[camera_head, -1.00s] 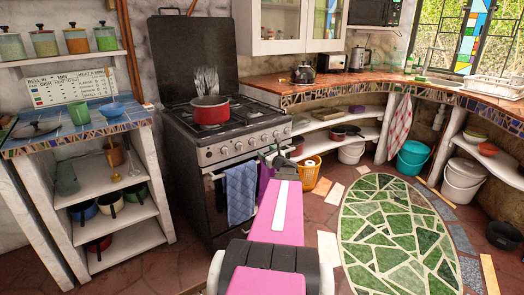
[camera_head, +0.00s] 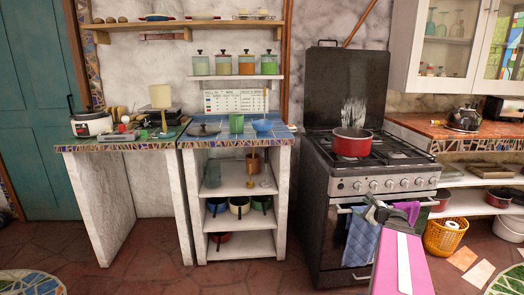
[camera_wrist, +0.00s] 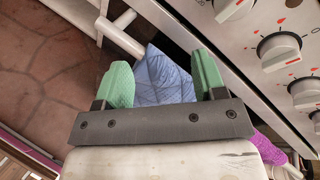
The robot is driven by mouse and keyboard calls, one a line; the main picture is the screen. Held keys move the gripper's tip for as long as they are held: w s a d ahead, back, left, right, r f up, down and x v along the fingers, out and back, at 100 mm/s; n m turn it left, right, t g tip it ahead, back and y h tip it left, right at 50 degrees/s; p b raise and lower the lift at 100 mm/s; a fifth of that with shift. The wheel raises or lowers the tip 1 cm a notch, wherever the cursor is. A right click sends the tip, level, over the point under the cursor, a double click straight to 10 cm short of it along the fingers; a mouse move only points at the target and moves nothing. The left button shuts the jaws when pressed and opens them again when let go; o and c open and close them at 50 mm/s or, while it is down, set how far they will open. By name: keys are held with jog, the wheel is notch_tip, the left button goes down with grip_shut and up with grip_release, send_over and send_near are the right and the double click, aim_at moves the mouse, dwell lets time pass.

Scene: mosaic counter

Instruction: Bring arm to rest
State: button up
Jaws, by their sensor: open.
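My arm reaches up from the lower right of the head view in pink and white. My gripper (camera_head: 378,209) is at its end, in front of the stove (camera_head: 372,165) and near the oven handle. In the wrist view my gripper (camera_wrist: 166,85) shows two green fingers spread apart. The blue towel (camera_wrist: 163,82) shows between and beyond the fingers, and nothing is seen gripped. The towel (camera_head: 361,240) hangs on the oven front, partly hidden by my arm in the head view.
Stove knobs (camera_wrist: 279,50) are close to the right finger. A red pot (camera_head: 351,141) sits on the stove. A tiled shelf unit (camera_head: 284,150) stands left of the stove. A yellow basket (camera_head: 444,237) is on the floor at right. The floor (camera_head: 150,270) in front of the shelves is clear.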

jog(key=s+a+f+n+g, duration=0.35)
jog(key=a+n, duration=0.25)
jog(key=a, duration=0.3)
jog(key=s+a+f+n+g, duration=0.2)
jog(key=a+f+n+g, duration=0.3)
jog(key=a, duration=0.5)
jog(key=s+a+f+n+g+h, duration=0.2)
jog(key=s+a+n+g+h, duration=0.3)
jog(key=s+a+n, duration=0.3)
jog(key=s+n, duration=0.2)
jog(key=n, duration=0.2)
jog(key=shift+s+f+n+h, duration=0.3)
jog(key=shift+s+h, duration=0.05)
jog(key=shift+h, duration=0.05)
